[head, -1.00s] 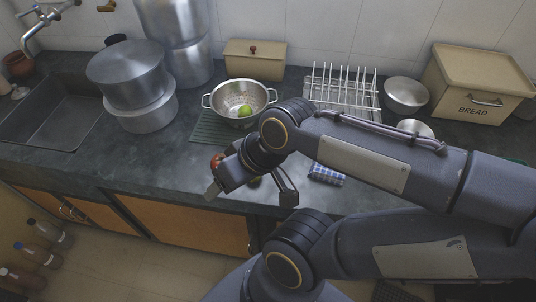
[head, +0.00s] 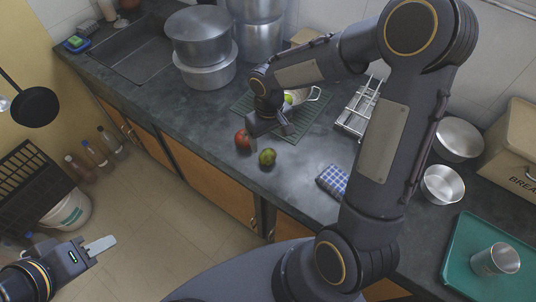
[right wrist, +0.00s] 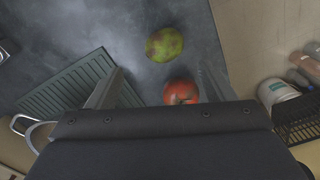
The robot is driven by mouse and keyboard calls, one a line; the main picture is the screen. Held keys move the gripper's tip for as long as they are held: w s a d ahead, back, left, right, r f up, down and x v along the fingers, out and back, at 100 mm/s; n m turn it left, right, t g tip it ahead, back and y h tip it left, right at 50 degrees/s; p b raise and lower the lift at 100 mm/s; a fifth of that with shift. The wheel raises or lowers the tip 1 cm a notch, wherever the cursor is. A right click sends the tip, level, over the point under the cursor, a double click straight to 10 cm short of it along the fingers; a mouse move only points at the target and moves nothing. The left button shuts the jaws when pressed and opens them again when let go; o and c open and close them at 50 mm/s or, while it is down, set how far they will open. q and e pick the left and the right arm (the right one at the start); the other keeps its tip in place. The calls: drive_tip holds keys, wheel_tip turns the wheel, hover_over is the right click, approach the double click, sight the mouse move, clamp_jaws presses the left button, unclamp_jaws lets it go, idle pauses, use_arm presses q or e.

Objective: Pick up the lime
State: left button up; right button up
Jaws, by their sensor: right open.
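The lime (head: 288,99) is a small bright green fruit inside the metal colander (head: 313,93) on the counter, partly hidden behind my right arm. In the right wrist view only the colander's rim and handle (right wrist: 17,124) show at lower left; the lime is not visible there. My right gripper (head: 271,137) is open and empty, pointing down over the counter just in front of the colander. Its two fingers (right wrist: 160,88) also show in the right wrist view. My left gripper (head: 100,247) is over the floor at lower left, far from the lime; its opening is unclear.
A red tomato (head: 243,139) and a green-red fruit (head: 267,157) lie close by my right gripper. The colander stands on a green ribbed mat (head: 243,104). Large pots (head: 208,75) stand behind left. A wire rack (head: 357,112) and checked cloth (head: 333,180) are right.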

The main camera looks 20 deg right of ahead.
sight(268, 152)
drive_tip(key=f, duration=0.7)
drive_tip(key=shift+s+a+p, duration=0.3)
drive_tip(key=shift+a+p, duration=0.05)
drive_tip(key=shift+r, duration=0.1)
drive_tip(key=c, duration=1.1)
